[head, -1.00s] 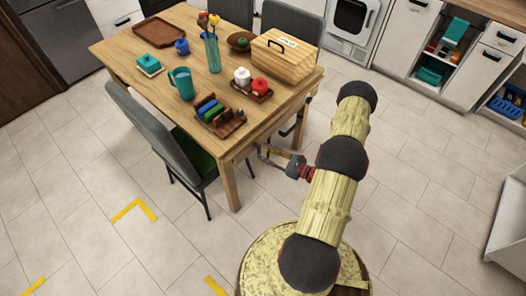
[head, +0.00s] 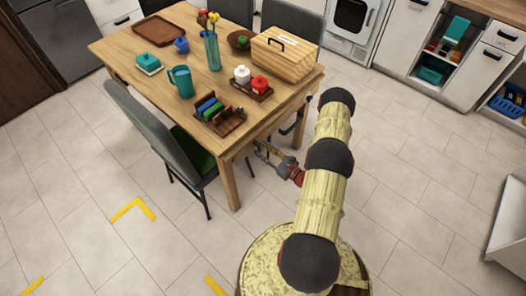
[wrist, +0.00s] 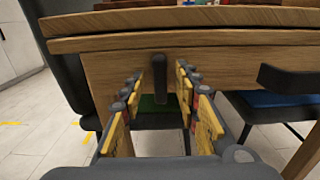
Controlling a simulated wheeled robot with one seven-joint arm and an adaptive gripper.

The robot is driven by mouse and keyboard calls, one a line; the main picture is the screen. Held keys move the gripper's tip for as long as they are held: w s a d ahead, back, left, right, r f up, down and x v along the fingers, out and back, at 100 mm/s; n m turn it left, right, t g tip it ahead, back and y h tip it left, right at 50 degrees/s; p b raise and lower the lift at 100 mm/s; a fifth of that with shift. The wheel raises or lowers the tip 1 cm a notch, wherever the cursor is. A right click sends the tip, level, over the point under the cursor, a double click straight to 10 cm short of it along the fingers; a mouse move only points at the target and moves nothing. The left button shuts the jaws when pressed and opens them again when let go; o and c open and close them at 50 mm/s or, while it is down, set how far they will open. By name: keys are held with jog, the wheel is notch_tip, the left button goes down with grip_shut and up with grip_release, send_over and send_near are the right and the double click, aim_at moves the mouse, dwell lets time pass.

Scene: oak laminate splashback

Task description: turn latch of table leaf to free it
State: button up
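The wooden table (head: 150,85) shows its near right end to me. In the wrist view, a dark upright bar, which looks like the latch (wrist: 160,78), stands against the wooden apron (wrist: 110,72) below the table leaf (wrist: 200,42). My gripper (wrist: 160,72) is open, with its yellow-padded fingers on the left and right of the bar. Gaps show on both sides, and I cannot tell how deep the bar sits between the fingertips. In the head view, my gripper (head: 262,152) is low at the table's end; the latch is hidden there.
A dark bracket-like handle (wrist: 290,80) juts out right of the latch. A grey chair (head: 155,125) stands at the table's near left side. The tabletop carries a wooden bread box (head: 285,58), a teal mug (head: 181,82) and other items. Floor right of my arm is clear.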

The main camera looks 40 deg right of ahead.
jog(key=shift+w, duration=0.1)
jog(key=shift+c, duration=1)
grip_shut()
